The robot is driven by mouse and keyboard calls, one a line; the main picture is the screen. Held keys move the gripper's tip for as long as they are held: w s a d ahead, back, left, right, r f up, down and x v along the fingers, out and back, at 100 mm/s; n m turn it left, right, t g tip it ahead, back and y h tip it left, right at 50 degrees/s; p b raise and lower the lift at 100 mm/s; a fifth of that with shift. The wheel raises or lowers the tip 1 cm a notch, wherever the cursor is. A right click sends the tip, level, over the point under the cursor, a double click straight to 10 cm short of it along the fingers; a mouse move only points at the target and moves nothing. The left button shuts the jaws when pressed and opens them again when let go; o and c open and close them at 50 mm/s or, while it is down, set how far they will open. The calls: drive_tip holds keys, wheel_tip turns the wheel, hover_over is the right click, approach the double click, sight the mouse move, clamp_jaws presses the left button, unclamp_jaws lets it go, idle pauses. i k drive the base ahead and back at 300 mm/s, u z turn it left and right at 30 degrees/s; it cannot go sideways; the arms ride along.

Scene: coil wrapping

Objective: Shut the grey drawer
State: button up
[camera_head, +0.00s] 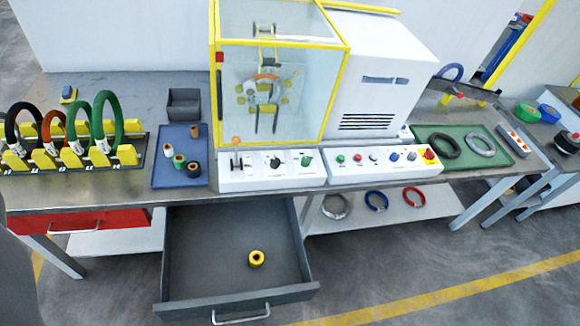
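The grey drawer (195,248) is pulled far out from under the workbench, in the lower middle of the head camera view. Its silver handle (241,317) is on the front panel near the bottom edge. A yellow roll with a dark centre (256,259) lies on the drawer floor. My gripper's fingers do not show in this view. A dark grey shape at the lower left edge is too cut off to identify.
A red drawer (95,222) left of the grey one is closed. The workbench (120,85) carries a coil rack, a blue tray (168,150), a yellow-framed machine (216,120) and control panels. A lower shelf (410,213) holds several coils. Floor in front is clear.

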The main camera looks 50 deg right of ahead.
sight(207, 271)
drive_tip(key=z, duration=0.2)
drive_tip(key=k, duration=0.7)
drive_tip(key=z, duration=1.2)
drive_tip(key=i, duration=0.5)
drive_tip(key=u, duration=1)
